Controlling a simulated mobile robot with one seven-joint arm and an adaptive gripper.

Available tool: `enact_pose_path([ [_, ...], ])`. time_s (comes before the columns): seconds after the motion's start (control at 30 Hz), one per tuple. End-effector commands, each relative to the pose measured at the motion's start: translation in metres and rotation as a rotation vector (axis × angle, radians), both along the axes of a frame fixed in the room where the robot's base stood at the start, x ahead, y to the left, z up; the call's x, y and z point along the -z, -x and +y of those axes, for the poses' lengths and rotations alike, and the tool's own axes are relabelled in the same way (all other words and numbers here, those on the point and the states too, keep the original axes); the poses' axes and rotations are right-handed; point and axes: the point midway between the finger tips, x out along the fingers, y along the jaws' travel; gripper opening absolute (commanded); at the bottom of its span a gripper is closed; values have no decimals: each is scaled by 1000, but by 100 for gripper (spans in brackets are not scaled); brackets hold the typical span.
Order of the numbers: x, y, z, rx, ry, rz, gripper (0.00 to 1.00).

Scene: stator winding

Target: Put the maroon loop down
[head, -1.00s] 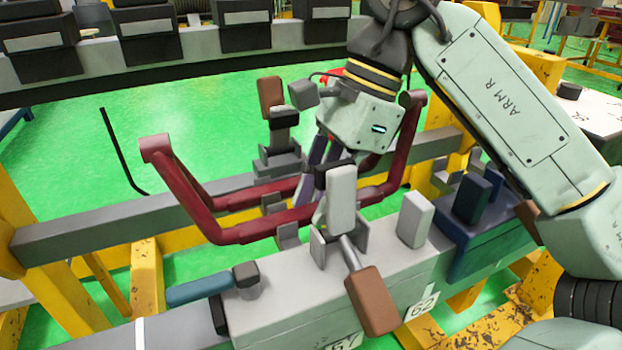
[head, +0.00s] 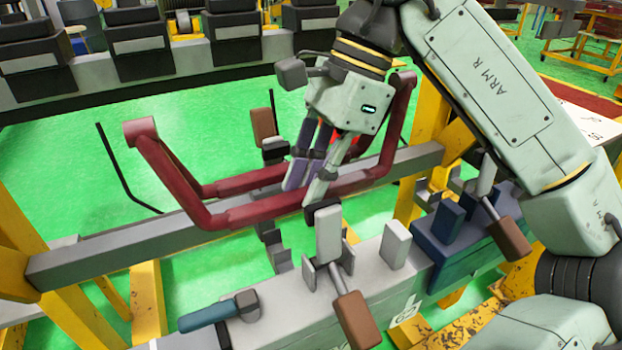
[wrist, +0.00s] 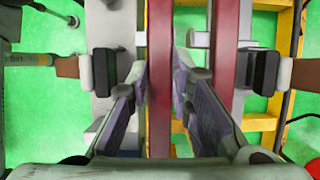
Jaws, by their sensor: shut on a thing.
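The maroon loop (head: 245,214) is a long angular frame with upturned ends. In the head view it hangs over the grey rail, apart from the front clamp. My gripper (head: 307,188) points down into its middle and is shut on one long bar. In the wrist view the fingers (wrist: 164,75) flank the held maroon bar (wrist: 160,40). The loop's other long bar (wrist: 226,50) runs beside it to the right. The front clamp (head: 329,235) with a brown handle stands below and in front of the loop. Any contact beneath the loop is hidden.
A grey rail (head: 100,262) crosses under the loop. A rear clamp with a brown handle (head: 263,122) stands behind it. A blue block (head: 446,222) and another brown-handled clamp (head: 508,238) are at the right. A blue-handled clamp (head: 208,314) lies front left. Yellow supports (head: 146,300) stand below.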

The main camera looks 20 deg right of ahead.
Motion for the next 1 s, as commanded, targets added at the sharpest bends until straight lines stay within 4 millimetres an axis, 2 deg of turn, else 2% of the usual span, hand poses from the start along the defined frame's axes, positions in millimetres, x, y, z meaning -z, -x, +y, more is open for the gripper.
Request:
enact_pose_path([
  [0.03,-21,0,0,0,0,-1,0],
  [0.2,-57,0,0,0,0,-1,0],
  [0.4,-93,0,0,0,0,-1,0],
  [0.5,-103,0,0,0,0,-1,0],
  [0.6,-107,0,0,0,0,-1,0],
  [0.83,-69,0,0,0,0,-1,0],
  [1.0,-69,0,0,0,0,-1,0],
])
